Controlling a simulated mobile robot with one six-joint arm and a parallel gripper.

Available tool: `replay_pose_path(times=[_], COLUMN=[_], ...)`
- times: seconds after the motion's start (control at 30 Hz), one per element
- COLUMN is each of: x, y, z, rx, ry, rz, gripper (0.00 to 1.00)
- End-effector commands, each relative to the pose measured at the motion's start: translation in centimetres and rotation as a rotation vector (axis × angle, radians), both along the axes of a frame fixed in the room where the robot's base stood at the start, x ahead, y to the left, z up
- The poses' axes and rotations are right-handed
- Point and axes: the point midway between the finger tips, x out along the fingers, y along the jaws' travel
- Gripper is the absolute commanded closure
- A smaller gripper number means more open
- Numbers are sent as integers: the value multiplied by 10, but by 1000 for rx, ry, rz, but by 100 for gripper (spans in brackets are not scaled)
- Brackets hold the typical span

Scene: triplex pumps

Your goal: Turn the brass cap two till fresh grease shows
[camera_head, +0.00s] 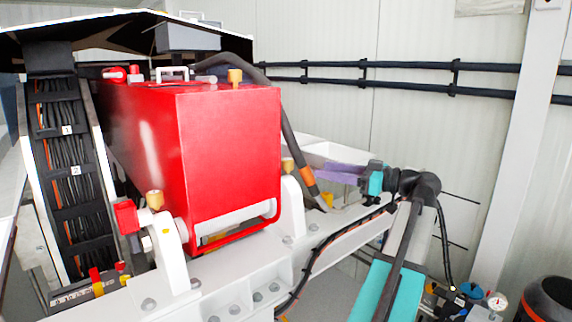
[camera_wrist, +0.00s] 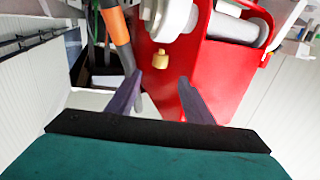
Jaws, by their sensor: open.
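Several brass caps show in the head view. One brass cap (camera_head: 288,164) sits on the white bearing block at the right of the red pump housing. Another brass cap (camera_head: 155,199) is on the front left block, and a third brass cap (camera_head: 235,76) is on top of the housing. I cannot tell which is cap two. My gripper (camera_head: 313,166) is open, its purple fingers pointing left towards the right-hand cap. In the wrist view, a brass cap (camera_wrist: 161,60) lies just beyond and between the open fingertips (camera_wrist: 160,80), apparently untouched. I see no grease on it.
The red pump housing (camera_head: 230,150) stands beside the right-hand cap. A dark hose with an orange band (camera_head: 307,177) runs down close to my fingers. A white frame beam (camera_head: 345,245) lies below. A cable tray (camera_head: 68,150) at left carries labels 1 and 2.

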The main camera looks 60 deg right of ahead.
Motion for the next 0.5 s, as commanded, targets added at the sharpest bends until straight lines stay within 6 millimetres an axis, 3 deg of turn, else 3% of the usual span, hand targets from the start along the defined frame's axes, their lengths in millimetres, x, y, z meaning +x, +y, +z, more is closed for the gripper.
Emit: replay_pose_path(times=[0.23, 0.5], x=[19, 53], y=[2, 5], z=[1, 1], rx=[0, 0], ry=[0, 0], rz=[3, 3], gripper=[53, 53])
